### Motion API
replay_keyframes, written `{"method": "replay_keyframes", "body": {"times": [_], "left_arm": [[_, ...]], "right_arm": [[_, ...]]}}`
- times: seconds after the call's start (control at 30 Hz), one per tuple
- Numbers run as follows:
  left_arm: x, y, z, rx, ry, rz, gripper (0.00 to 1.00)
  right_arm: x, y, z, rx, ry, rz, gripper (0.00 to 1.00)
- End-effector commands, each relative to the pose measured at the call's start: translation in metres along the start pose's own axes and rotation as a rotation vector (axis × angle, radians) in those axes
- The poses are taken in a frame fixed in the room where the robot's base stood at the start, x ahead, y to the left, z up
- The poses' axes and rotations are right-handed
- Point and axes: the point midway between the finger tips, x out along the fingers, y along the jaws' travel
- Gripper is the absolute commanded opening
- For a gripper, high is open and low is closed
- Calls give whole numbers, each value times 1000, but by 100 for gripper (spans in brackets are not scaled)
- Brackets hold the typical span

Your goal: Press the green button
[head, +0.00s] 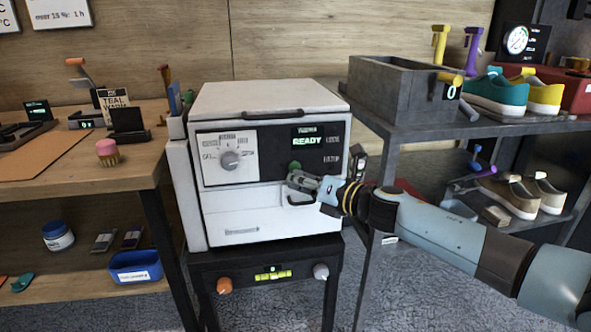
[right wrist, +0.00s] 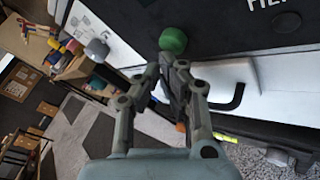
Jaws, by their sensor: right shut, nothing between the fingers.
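The green button (head: 295,167) sits on the dark panel of a white machine (head: 265,100), below a display that reads READY. My right gripper (head: 292,180) is shut and empty, just below and in front of the button in the head view. In the right wrist view, the button (right wrist: 173,40) shows round and green just beyond the shut fingertips (right wrist: 168,66). A small gap seems to lie between them; I cannot tell its depth exactly. My left gripper is not in view.
The machine's dial (head: 230,160) is left of the button, and a drawer handle (head: 300,198) is just below my gripper. A grey shelf (head: 420,125) with a grey bin (head: 395,92) and sneakers stands right. A wooden table (head: 75,170) stands left.

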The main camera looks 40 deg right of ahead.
Motion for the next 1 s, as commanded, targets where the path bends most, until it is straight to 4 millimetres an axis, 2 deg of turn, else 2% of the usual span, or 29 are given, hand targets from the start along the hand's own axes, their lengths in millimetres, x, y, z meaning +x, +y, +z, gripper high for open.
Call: {"method": "replay_keyframes", "body": {"times": [1.0], "left_arm": [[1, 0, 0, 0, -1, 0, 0]], "right_arm": [[8, -4, 5, 1, -1, 0, 0]]}}
